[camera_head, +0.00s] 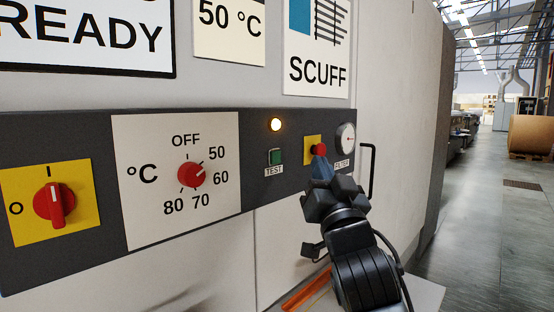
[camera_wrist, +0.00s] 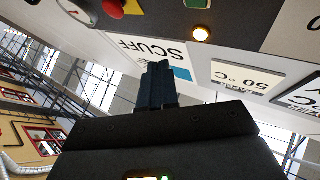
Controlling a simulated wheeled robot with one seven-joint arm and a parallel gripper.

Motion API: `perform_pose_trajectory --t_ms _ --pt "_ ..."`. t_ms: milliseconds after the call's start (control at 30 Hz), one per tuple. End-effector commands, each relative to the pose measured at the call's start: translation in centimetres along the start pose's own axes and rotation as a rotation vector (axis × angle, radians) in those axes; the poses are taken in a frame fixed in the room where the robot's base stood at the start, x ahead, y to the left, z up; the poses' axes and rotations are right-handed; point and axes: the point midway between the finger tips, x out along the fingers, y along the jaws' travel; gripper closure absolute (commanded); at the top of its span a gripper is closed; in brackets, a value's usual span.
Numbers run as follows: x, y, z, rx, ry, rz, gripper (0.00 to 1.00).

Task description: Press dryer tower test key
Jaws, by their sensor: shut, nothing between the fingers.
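The test key (camera_head: 276,157) is a small green key in a pale frame on the dark control panel, above a "TEST" label (camera_head: 274,171) and below a lit lamp (camera_head: 276,125). My gripper (camera_head: 319,166) is shut and empty, its blue fingers right of the key in the picture, apart from it. In the head view the fingertips overlap the lower part of the yellow plate with the red button. In the wrist view, which is turned over, the shut fingers (camera_wrist: 158,75) appear below the lamp (camera_wrist: 201,34).
A red button (camera_head: 320,149) on a yellow plate and a gauge (camera_head: 346,138) sit right of the key. A temperature dial (camera_head: 191,174) and a red rotary switch (camera_head: 54,202) are left. A black handle (camera_head: 367,170) stands out at right. The aisle floor (camera_head: 480,220) is open.

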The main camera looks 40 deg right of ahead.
Motion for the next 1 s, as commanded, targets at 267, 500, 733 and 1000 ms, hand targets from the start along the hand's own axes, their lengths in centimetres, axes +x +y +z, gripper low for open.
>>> perform_pose_trajectory --t_ms 267,500,733,1000 --pt "2.6 -2.0 2.0 0.001 0.001 -0.002 1.00" --pt "4.3 -3.2 3.4 0.001 0.001 -0.001 1.00" --pt "5.1 -3.8 3.7 0.001 0.000 -0.001 1.00" --pt "5.1 -3.8 3.7 0.000 0.000 -0.001 1.00"
